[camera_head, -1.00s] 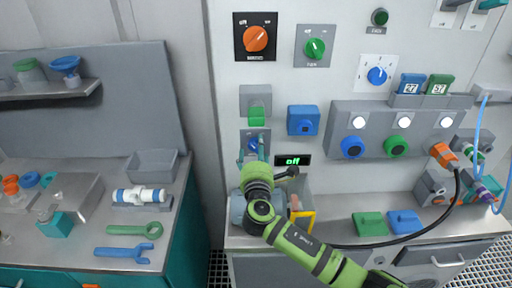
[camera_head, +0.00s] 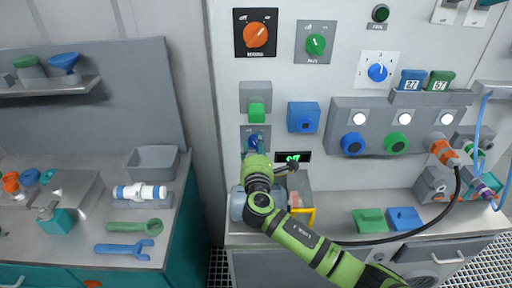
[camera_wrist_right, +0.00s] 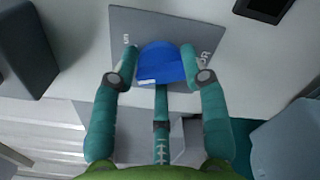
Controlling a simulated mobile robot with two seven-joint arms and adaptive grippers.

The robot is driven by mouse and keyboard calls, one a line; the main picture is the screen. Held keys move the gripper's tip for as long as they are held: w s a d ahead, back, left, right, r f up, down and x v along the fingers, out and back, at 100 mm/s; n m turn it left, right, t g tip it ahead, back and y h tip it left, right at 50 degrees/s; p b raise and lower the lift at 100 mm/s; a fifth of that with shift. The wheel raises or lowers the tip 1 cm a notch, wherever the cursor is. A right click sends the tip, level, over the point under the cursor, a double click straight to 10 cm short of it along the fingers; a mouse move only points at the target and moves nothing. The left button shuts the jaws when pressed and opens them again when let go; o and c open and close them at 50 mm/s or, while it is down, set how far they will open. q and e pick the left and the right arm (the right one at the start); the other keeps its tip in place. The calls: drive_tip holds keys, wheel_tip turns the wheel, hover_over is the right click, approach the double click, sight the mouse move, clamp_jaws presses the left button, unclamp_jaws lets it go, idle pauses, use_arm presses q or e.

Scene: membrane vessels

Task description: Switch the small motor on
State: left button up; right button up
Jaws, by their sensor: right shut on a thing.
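The motor switch is a blue handle (camera_head: 255,141) on a grey wall plate (camera_head: 246,131), below the green switch. In the right wrist view the blue handle (camera_wrist_right: 160,66) sits between my fingertips on the grey plate (camera_wrist_right: 215,25), whose lettering is partly hidden. My right gripper (camera_wrist_right: 161,60) is shut on the blue handle. In the head view, my right gripper (camera_head: 256,146) reaches up to the plate and partly covers it. A small black display (camera_head: 293,157) beside it shows green characters that look like "on". A pale blue-grey cylindrical body (camera_head: 238,205) stands below, partly hidden by my arm. My left gripper is out of view.
A green switch (camera_head: 257,110) is just above, and a blue box (camera_head: 303,118) is to the right. A yellow-edged part (camera_head: 306,216) stands beside my arm. A black cable (camera_head: 400,236) crosses the bench. Green and blue pieces (camera_head: 370,221) lie to the right.

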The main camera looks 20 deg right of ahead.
drive_tip(key=m+b, duration=0.2)
drive_tip(key=shift+f+m, duration=0.25)
drive_tip(key=shift+m, duration=0.15)
drive_tip(key=m+b, duration=0.2)
drive_tip(key=shift+m, duration=0.4)
drive_tip(key=m+b, duration=0.2)
drive_tip(key=m, duration=0.1)
drive_tip(key=shift+r+m+b, duration=0.1)
drive_tip(key=shift+m+b, duration=0.65)
drive_tip(key=shift+m, duration=0.75)
drive_tip(key=shift+o, duration=0.2)
drive_tip(key=o, duration=1.1)
